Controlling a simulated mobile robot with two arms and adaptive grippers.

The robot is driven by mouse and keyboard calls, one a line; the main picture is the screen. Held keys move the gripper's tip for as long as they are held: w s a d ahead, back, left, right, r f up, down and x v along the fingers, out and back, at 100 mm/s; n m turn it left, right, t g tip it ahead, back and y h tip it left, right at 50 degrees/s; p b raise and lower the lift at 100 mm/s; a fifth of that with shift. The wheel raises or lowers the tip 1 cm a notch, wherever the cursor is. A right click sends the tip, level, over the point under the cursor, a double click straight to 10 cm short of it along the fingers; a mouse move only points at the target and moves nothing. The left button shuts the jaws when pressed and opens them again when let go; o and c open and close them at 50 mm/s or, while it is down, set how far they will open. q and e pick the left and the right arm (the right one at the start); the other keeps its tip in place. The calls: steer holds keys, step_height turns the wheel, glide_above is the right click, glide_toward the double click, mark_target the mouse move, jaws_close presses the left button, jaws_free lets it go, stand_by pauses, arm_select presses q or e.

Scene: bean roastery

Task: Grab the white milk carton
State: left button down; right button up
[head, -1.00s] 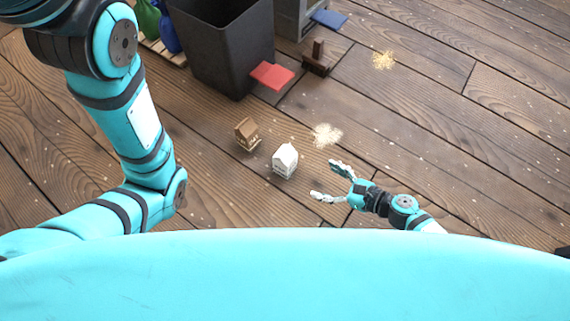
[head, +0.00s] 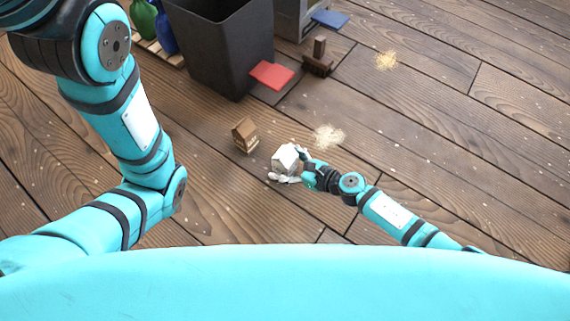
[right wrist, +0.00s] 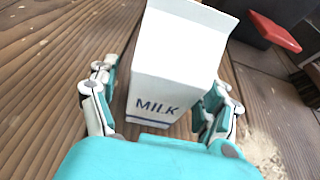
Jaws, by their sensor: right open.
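The white milk carton (head: 285,158) stands upright on the wooden floor in the head view. It fills the middle of the right wrist view (right wrist: 175,75), with "MILK" in dark letters on its face. My right gripper (head: 287,166) is open around the carton, one finger on each side. In the right wrist view the fingers (right wrist: 158,108) flank its lower part; I cannot tell whether they touch it. My left arm shows at the left of the head view, but its gripper is not in view.
A brown carton (head: 245,135) stands just left of the white one. Farther back are a dark bin (head: 220,50), a red block (head: 271,75), a brown wooden object (head: 319,62) and a blue flat piece (head: 329,18). Pale spilled grains (head: 328,137) lie nearby.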

steer(key=shift+w+a+f, duration=0.1)
steer(key=shift+w+a, duration=0.05)
steer(key=shift+w, duration=0.05)
steer(key=c, duration=1.1)
